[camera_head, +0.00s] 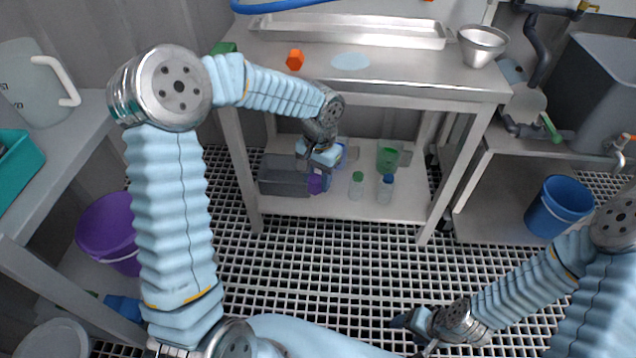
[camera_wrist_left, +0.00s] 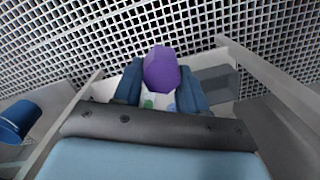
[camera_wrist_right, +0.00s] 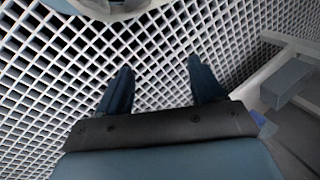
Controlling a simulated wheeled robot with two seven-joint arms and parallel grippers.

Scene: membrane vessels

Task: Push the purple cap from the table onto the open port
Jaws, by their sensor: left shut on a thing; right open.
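The purple cap (camera_wrist_left: 161,68) is held between the two blue fingers of my left gripper (camera_wrist_left: 162,78) in the left wrist view. In the head view the cap (camera_head: 316,183) shows below the left gripper (camera_head: 320,172), in front of the table's lower shelf and beside a grey bin. My right gripper (camera_wrist_right: 158,75) is open and empty above the floor grating; in the head view it shows low at the right of centre (camera_head: 402,322). I cannot make out the open port in any view.
The metal table (camera_head: 400,75) holds an orange hexagonal piece (camera_head: 295,60), a long tray (camera_head: 350,31) and a steel bowl (camera_head: 482,45). Its shelf holds the grey bin (camera_head: 280,178) and bottles (camera_head: 385,190). A blue bucket (camera_head: 558,207) stands right, a purple bucket (camera_head: 108,228) left.

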